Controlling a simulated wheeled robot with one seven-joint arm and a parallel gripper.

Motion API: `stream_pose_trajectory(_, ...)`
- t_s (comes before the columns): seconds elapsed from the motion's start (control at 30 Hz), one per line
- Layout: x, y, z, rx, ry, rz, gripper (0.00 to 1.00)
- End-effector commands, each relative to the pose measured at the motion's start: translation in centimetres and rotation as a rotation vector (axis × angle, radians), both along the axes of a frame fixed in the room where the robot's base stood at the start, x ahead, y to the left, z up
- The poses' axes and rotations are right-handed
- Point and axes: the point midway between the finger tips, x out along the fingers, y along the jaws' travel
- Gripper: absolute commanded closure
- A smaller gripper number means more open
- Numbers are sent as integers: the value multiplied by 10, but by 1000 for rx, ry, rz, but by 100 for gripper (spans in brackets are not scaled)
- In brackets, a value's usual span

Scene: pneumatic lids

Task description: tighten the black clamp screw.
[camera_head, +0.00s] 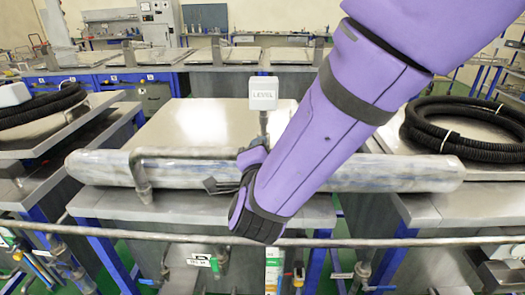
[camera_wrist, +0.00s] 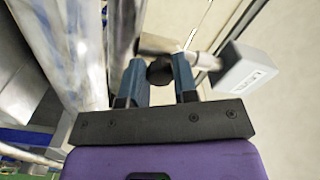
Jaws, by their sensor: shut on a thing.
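The black clamp screw shows as a round black knob (camera_wrist: 160,72) in the wrist view. My gripper (camera_wrist: 157,66) has its two blue-grey fingers on either side of the knob and is shut on it. In the head view my gripper (camera_head: 212,186) is at the end of the purple arm, low over the long metal pipe (camera_head: 105,167). The knob cannot be made out there, because the gripper and arm cover that area. How far the screw is turned cannot be seen.
A white box marked LEVEL (camera_head: 263,93) stands on a post behind my gripper; it is close to the right finger in the wrist view (camera_wrist: 240,68). A thin bent pipe (camera_head: 180,152) is left of the gripper. A rail (camera_head: 130,232) crosses in front. Black hoses (camera_head: 465,125) lie at right.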

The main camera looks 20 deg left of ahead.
Motion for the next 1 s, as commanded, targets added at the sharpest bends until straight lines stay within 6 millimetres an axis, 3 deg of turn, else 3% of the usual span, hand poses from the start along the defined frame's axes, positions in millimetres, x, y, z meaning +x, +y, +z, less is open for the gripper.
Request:
stream_pose_trajectory(0.6, 0, -1, 0, 566, 139, -2, 96)
stream_pose_trajectory(1.0, 0, -1, 0, 856, 209, -2, 96)
